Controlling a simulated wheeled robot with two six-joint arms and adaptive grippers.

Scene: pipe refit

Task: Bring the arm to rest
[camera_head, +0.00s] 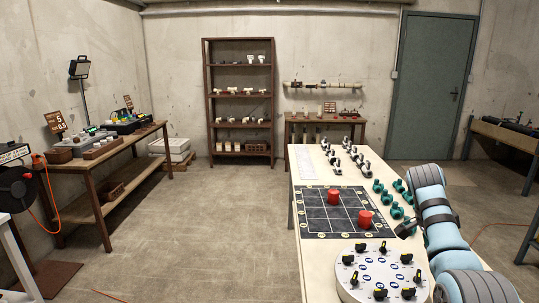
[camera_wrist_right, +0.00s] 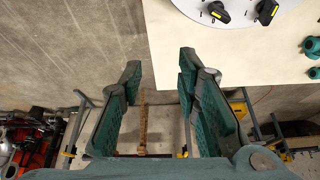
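My right arm (camera_head: 440,225), with pale blue covers and dark straps, stands at the right of the head view, along the right side of the long pale table (camera_head: 301,255). My right gripper (camera_wrist_right: 158,78) shows in the right wrist view. Its two green-padded fingers are apart, with nothing between them. I cannot make out the right gripper clearly in the head view. My left arm and gripper are not in view.
A white round plate (camera_head: 378,262) with several black knobs sits at the table's near end. A workbench (camera_head: 95,163) stands left. The middle floor is clear.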

